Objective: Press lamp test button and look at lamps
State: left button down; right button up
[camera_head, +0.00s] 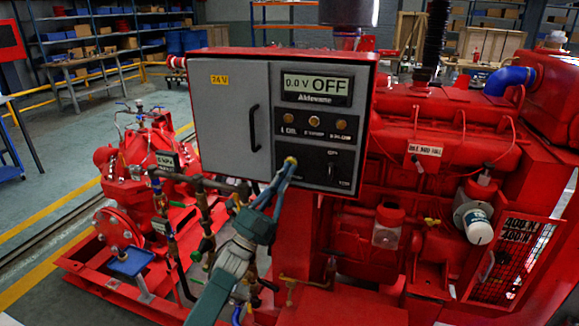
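The red control box (370,66) has a grey door on its left and a dark panel on its right. The panel's display (316,85) reads "0.0 V OFF". Below it is a row of three small round amber-brown lamps: left (261,118), middle (314,123) and right (340,124). None looks clearly bright. A selector switch (331,170) sits lower right. My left gripper (289,166) reaches up from below, its fingers together and empty. Their tips are at a small yellow button (291,160) at the lower left of the panel; I cannot tell whether they touch it. My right gripper is out of view.
The red engine (450,140) fills the right side, with a white filter (474,222) and a blue hose (510,79). A red pump (119,230) with pipes and gauges stands at lower left. Shelves (100,35) line the back. Grey floor (40,200) is open at left.

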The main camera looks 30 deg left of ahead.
pick_arm(q)
jog(key=shift+s+y, duration=0.1)
jog(key=shift+y, duration=0.2)
jog(key=shift+s+d+p, duration=0.2)
jog(key=shift+s+p, duration=0.2)
jog(key=shift+s, duration=0.3)
jog(key=s+p, duration=0.1)
jog(key=s, duration=0.1)
jog(key=s+d+p, duration=0.1)
jog(key=s, duration=0.2)
jog(key=shift+d, duration=0.1)
jog(key=shift+w, duration=0.1)
dwell(0.6)
